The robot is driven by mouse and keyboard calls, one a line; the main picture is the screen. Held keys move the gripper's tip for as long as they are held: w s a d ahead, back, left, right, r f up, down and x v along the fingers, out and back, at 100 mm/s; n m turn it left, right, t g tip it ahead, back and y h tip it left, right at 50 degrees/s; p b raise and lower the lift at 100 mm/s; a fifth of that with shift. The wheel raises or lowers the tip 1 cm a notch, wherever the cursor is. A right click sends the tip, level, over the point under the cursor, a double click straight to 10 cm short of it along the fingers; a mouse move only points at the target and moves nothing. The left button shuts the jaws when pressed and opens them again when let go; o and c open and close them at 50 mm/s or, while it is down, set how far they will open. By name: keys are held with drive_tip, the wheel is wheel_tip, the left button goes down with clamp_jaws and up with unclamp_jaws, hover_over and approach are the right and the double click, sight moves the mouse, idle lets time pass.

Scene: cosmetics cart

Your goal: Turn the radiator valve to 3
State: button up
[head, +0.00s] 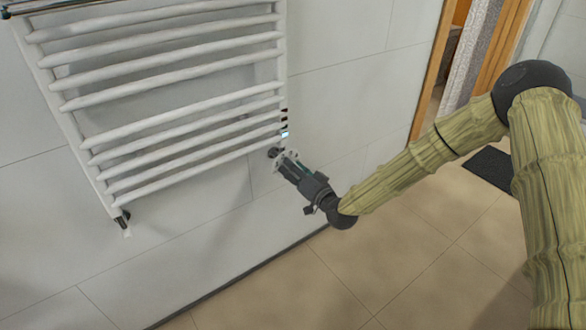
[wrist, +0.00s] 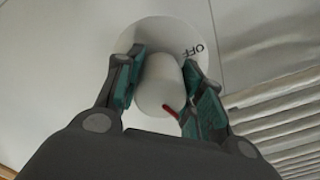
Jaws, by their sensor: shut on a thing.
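The radiator valve knob (wrist: 158,84) is a white rounded cylinder in the wrist view, between my two fingers. A red pointer mark shows on its lower right side, by the right finger. Behind it is a white round dial plate (wrist: 150,35) with the word OFF at its upper right. Other dial markings are hidden or cannot be made out. My gripper (wrist: 158,90) is shut on the knob, with one finger on each side. In the head view my gripper (head: 285,162) is at the lower right corner of the radiator, and the knob is mostly hidden there.
The white towel radiator (head: 170,100) hangs on the tiled wall just left of my gripper. Another fitting (head: 122,222) is at its lower left corner. The tiled floor (head: 400,255) is open below. A doorway with a wooden frame (head: 430,75) and a dark mat (head: 490,168) are at the right.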

drive_tip(key=m, duration=0.4)
drive_tip(key=shift+d+f+m, duration=0.1)
drive_tip(key=shift+m, duration=0.2)
drive_tip(key=shift+m+b, duration=0.3)
drive_tip(key=shift+m, duration=1.7)
drive_tip(key=o, duration=1)
drive_tip(key=v, duration=1.2)
